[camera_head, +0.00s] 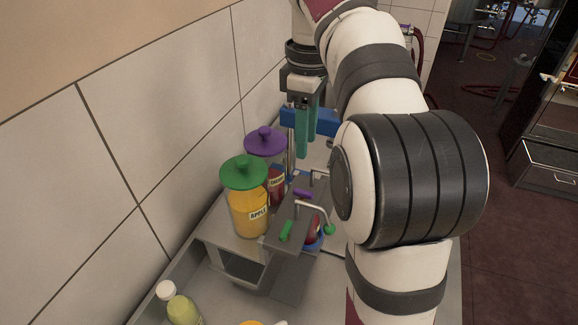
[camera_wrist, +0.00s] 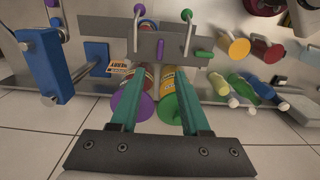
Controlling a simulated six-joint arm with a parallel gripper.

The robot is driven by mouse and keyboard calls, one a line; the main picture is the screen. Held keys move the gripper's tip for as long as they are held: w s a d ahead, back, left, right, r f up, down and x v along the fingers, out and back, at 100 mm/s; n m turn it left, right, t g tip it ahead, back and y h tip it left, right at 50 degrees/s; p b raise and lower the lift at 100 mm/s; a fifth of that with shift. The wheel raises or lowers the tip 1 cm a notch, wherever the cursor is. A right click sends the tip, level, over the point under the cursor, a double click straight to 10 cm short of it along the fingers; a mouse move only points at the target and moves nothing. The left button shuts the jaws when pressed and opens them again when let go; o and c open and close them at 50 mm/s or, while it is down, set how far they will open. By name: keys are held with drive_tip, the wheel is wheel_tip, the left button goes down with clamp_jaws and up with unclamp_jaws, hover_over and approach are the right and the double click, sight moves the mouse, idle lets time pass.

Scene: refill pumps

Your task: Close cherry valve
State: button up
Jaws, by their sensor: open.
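The cherry jar (camera_head: 277,185) is red with a purple lid (camera_head: 264,141) and stands behind the dispenser bracket; its lid (camera_wrist: 132,101) also shows in the wrist view. A purple valve handle (camera_head: 302,193) lies on the grey bracket top (camera_head: 280,237). In the wrist view the purple handle (camera_wrist: 160,48) lies crosswise to the bracket, at right angles to the green handle (camera_wrist: 203,54). My gripper (camera_head: 307,147) is open and empty, pointing down, above and beyond the purple handle. In the wrist view its teal fingers (camera_wrist: 157,68) frame the jars, apart from the handle.
Each valve has a bent lever with a ball, one green (camera_head: 329,229). A blue block (camera_wrist: 38,65) stands left in the wrist view; cups (camera_wrist: 238,46) and bottles (camera_wrist: 240,86) are right. A tiled wall borders the counter.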

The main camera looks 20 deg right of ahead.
sight(303, 191)
wheel_tip(303, 191, down, 12)
drive_tip(key=shift+f, duration=0.15)
clamp_jaws()
